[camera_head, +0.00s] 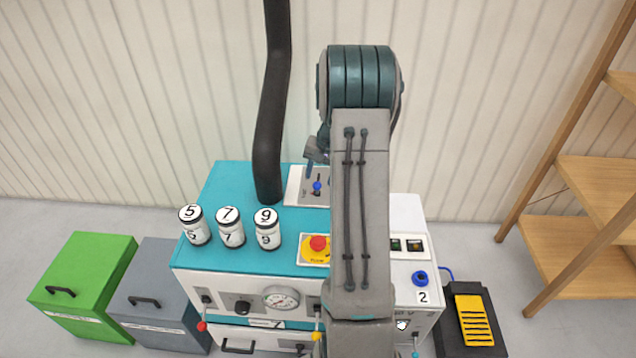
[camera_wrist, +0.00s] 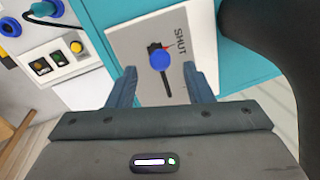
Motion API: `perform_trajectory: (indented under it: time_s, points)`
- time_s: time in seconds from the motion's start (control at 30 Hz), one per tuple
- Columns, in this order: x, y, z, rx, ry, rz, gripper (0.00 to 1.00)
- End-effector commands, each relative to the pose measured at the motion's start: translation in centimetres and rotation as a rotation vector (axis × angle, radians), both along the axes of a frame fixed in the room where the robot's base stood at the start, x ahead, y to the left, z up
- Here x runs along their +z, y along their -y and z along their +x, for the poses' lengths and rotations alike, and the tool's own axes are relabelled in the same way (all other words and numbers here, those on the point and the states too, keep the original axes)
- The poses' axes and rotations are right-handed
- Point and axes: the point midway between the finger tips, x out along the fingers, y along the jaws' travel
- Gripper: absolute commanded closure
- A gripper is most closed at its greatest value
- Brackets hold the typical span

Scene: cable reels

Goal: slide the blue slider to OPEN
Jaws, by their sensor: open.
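The blue slider (camera_wrist: 160,60) is a round blue knob on a dark slot in a grey plate (camera_wrist: 132,42). In the wrist view the knob sits near the slot's upper end, beside the printed word SHUT, with a small red mark by it. No OPEN label is readable. My gripper (camera_wrist: 160,70) is open, its two fingers apart on either side of the knob, with gaps showing; I cannot tell its height over the plate. In the head view the blue slider (camera_head: 317,186) shows just below the fingers, and my arm hides the plate's right part.
A thick black hose (camera_head: 270,130) rises from the teal top close left of the plate. Three numbered jars (camera_head: 230,228) and a red emergency button (camera_head: 318,243) stand nearer. A blue knob (camera_head: 420,278) and switches (camera_head: 414,245) lie to the right.

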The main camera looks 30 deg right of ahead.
Motion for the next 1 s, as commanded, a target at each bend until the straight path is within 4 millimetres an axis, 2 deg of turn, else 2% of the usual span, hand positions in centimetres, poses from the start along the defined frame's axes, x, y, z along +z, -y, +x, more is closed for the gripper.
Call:
perform_trajectory:
  time_s: [0.1, 0.2, 0.57, 0.6, 0.73, 0.77, 1.0]
  points:
    - [-1.8, -0.2, 0.2, 0.000, -0.001, 0.001, 0.54]
    - [-2.6, -0.3, 0.4, 0.000, -0.001, 0.001, 0.54]
    - [-3.1, -0.4, 0.5, 0.000, 0.000, 0.000, 0.54]
    - [-3.1, -0.4, 0.5, 0.000, 0.000, 0.000, 0.59]
    - [-3.1, -0.4, 0.5, 0.000, 0.000, 0.000, 0.95]
    - [-3.1, -0.4, 0.5, 0.000, 0.000, 0.000, 1.00]
    - [-3.0, 0.1, 1.2, 0.000, 0.000, 0.000, 1.00]
